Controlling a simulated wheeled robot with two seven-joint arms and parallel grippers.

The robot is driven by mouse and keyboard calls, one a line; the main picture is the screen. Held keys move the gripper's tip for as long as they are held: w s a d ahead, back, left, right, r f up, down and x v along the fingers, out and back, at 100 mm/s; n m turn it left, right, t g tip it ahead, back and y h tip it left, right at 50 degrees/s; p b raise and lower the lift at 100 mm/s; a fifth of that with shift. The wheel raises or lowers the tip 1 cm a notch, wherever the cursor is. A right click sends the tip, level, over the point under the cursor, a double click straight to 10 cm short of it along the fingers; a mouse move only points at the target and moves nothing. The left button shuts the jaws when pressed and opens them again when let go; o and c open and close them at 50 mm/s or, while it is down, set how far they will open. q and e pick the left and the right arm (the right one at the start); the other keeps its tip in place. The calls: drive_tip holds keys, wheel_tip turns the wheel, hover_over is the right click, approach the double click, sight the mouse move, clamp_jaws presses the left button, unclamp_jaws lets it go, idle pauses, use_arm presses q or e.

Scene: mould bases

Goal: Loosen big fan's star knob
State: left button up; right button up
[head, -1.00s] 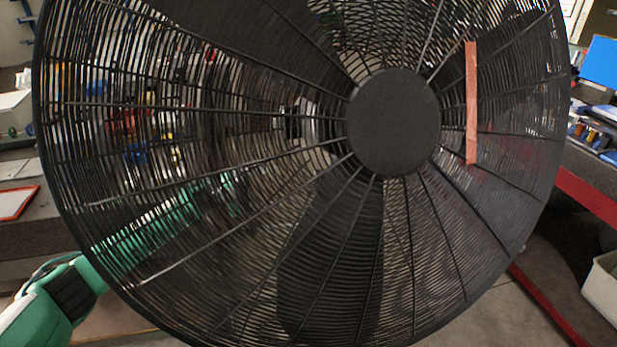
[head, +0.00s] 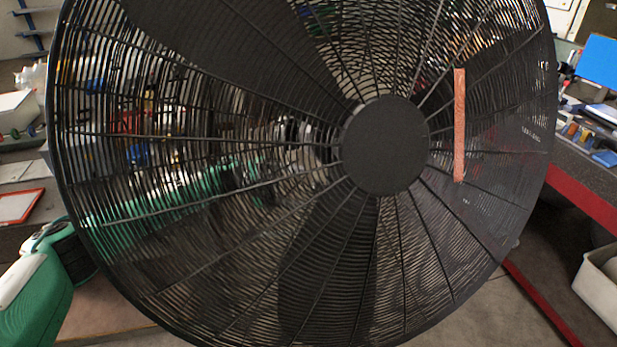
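The big black fan (head: 386,145) fills most of the head view, its round wire cage facing me with a plain hub disc in the middle. A reddish strip (head: 459,125) hangs on the right part of the cage. I cannot make out the star knob; it is hidden or too blurred behind the cage. My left arm, green and white, comes in from the lower left and passes behind the cage, where its green part shows through the wires. My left gripper is not clearly visible there. My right gripper is not in view.
A workbench with a red edge (head: 592,196) and a blue panel (head: 598,62) stands at the right. A white bin (head: 600,285) is on the floor at lower right. A red-framed tray (head: 18,206) lies at the left. Cluttered items show through the cage.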

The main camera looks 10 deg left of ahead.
use_arm(q)
drive_tip(key=p+x, duration=0.1)
drive_tip(key=x, duration=0.2)
drive_tip(key=shift+s+d, duration=0.1)
drive_tip(key=shift+d, duration=0.1)
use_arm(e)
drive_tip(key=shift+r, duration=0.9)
use_arm(q)
drive_tip(key=c, duration=1)
drive_tip(key=n+h+b, duration=0.1)
drive_tip(key=n+b, duration=0.1)
drive_tip(key=f+n+t+h+b, duration=0.1)
drive_tip(key=n+h+b, duration=0.1)
drive_tip(key=shift+s+d+n+h+b, duration=0.1)
drive_tip(key=shift+s+n+h+b, duration=0.1)
drive_tip(key=shift+n+h+b, duration=0.15)
drive_tip(key=shift+r+n+t+h, duration=0.1)
drive_tip(key=shift+n+t+h, duration=0.25)
drive_tip(key=shift+n+t, duration=0.45)
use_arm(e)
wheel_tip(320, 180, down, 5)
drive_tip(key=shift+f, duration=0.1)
